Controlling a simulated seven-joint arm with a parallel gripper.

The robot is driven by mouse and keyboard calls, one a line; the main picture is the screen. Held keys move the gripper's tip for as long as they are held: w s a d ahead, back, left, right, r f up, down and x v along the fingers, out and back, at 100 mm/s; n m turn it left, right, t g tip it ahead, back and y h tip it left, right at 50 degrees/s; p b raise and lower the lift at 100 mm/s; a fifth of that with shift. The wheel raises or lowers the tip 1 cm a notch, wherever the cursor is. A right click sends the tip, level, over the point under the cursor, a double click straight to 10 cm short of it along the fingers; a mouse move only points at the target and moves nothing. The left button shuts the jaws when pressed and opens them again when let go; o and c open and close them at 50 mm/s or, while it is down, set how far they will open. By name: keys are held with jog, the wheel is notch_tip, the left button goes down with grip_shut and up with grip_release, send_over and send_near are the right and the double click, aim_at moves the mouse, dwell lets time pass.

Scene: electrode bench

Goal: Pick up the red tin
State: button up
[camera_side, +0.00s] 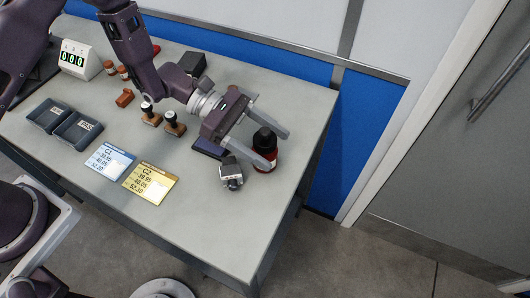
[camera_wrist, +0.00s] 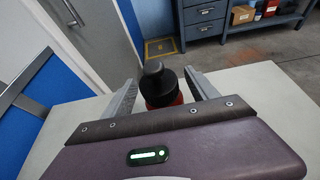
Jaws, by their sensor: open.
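The red tin (camera_side: 271,155) stands upright near the right end of the bench, with a black, narrow-topped cap. My gripper (camera_side: 277,148) is open and reaches low over the bench, with one finger on each side of the tin. The near finger hides part of the tin in the side view. In the wrist view the tin (camera_wrist: 172,101) sits between the spread fingers of my gripper (camera_wrist: 161,80). The gripper's body hides its lower part there. Small gaps show beside the black cap, and I see no grip on the tin.
A small grey metal block (camera_side: 231,174) lies close to the near finger. A dark blue pad (camera_side: 209,148) lies under my gripper. Stamps (camera_side: 174,124), a blue card (camera_side: 110,160), a yellow card (camera_side: 150,184) and dark trays (camera_side: 78,131) stand further left. The bench front is clear.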

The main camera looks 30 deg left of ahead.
jog(key=shift+x, duration=1.1)
grip_shut()
